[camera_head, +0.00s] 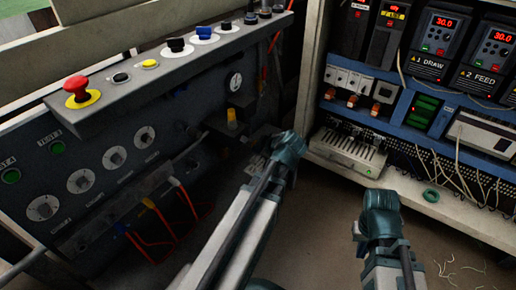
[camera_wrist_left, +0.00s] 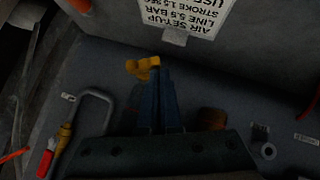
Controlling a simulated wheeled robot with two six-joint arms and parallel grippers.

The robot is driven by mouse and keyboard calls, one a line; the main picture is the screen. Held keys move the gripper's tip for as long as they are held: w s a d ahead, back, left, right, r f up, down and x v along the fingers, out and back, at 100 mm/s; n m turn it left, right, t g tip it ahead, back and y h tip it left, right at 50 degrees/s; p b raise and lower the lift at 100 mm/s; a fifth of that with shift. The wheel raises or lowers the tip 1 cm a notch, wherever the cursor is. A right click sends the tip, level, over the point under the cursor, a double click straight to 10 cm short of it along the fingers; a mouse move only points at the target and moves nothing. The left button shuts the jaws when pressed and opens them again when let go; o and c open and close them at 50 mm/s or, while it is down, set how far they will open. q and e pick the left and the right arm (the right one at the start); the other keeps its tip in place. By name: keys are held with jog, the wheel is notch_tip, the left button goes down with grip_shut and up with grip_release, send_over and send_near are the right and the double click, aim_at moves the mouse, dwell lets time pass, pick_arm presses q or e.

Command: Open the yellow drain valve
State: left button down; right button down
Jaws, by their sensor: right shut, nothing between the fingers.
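A yellow valve handle (camera_wrist_left: 142,67) shows in the left wrist view, just past the fingertips of my left gripper (camera_wrist_left: 156,75). The blue fingers look close together, with the tips touching or overlapping the handle in the picture. I cannot tell whether they grip it. In the head view my left gripper (camera_head: 291,148) reaches toward the dark panel's right end; its fingertips are hard to make out there. I cannot pick out the valve surely in that view. My right gripper (camera_head: 379,205) is shut and empty, over the floor in front of the cabinet.
The dark panel carries a red emergency button (camera_head: 77,88), knobs and a yellow-topped part (camera_head: 232,118). An open electrical cabinet (camera_head: 400,180) stands at right with loose wires. The left wrist view shows a printed label (camera_wrist_left: 190,15), a bent pipe (camera_wrist_left: 98,97) and a red-and-yellow fitting (camera_wrist_left: 58,143).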

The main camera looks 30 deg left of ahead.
pick_arm(q)
jog(key=shift+s+f+b, duration=0.3)
jog(key=shift+f+b, duration=0.4)
jog(key=shift+f, duration=0.1)
jog(key=shift+f+b, duration=0.5)
dwell(1.0)
